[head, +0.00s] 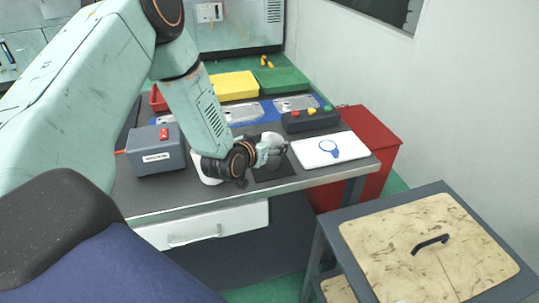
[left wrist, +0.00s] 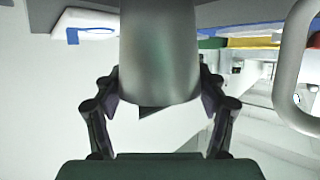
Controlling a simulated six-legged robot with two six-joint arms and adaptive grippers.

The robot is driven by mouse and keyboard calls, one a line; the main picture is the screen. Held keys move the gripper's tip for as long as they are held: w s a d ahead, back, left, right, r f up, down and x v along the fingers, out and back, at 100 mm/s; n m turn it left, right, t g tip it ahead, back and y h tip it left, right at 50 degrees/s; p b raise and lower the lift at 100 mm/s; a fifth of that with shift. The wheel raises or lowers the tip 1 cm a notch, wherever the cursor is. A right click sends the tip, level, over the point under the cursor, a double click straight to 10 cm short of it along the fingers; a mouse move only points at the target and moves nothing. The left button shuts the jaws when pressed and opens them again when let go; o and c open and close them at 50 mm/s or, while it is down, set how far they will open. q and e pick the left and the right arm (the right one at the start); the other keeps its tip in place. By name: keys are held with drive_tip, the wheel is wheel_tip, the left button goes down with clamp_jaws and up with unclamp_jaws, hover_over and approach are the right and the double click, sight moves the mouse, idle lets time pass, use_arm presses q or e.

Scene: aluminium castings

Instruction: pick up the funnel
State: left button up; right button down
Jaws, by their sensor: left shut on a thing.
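The funnel is a smooth grey, tapered metal body (left wrist: 158,50) in the left wrist view. It stands between the two dark fingers of my left gripper (left wrist: 161,82), which press on it from both sides. In the head view my left gripper (head: 269,154) is over the dark mat on the bench. Only a small grey part of the funnel (head: 273,139) shows there; the wrist and fingers hide most of it. I cannot tell whether it touches the mat. My right gripper is in neither view.
The dark mat (head: 272,174) lies on the grey bench (head: 180,197). Close by are a white board with a blue round mark (head: 309,153), a button box (head: 311,119), a grey labelled box (head: 150,160) and blue trays. A wooden-topped stand (head: 390,270) is at front right.

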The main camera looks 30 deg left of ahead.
use_arm(q)
drive_tip(key=shift+d+r, duration=0.1)
drive_tip(key=shift+r, duration=0.05)
drive_tip(key=shift+c, duration=1.4)
